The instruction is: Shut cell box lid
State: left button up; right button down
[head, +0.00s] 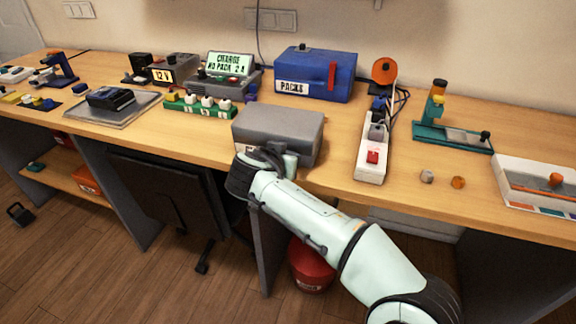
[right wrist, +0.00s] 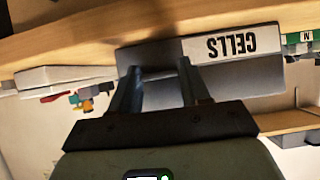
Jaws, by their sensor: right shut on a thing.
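The grey cell box (head: 275,128) stands at the front edge of the bench, in the middle of the head view. Its top looks flat and down, with no gap that I can make out. In the right wrist view the box (right wrist: 150,58) shows its front upside down, with a white CELLS label (right wrist: 218,46). My right gripper (right wrist: 157,70) is at the front of the box, its fingers spaced apart and closed on the lid's front part. The exact grip is hard to see, and my arm hides the box's lower left front in the head view. My left gripper is not in view.
A blue PACKS box (head: 315,75) stands behind the cell box. A white power strip (head: 372,160) with a red switch lies to its right. A green block with white knobs (head: 200,105) is to its left. Bare bench lies between the box and the strip.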

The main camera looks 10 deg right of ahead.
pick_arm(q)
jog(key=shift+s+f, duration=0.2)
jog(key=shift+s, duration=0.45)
pick_arm(e)
jog(key=shift+d+f, duration=0.1)
jog(key=shift+f, duration=0.8)
jog(key=shift+w, duration=0.15)
jog(key=c, duration=0.5)
grip_release()
jog(key=shift+w, duration=0.1)
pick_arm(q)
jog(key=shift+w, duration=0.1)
pick_arm(e)
jog(key=shift+r, duration=0.2)
jog(key=shift+r, duration=0.1)
jog(key=shift+s+r, duration=0.15)
jog(key=shift+s, duration=0.1)
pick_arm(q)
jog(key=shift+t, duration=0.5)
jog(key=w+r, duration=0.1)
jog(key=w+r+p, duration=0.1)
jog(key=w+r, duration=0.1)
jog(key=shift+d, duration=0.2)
pick_arm(e)
jog(key=v, duration=1.2)
jog(key=shift+s+a, duration=0.3)
jog(key=shift+a, duration=0.05)
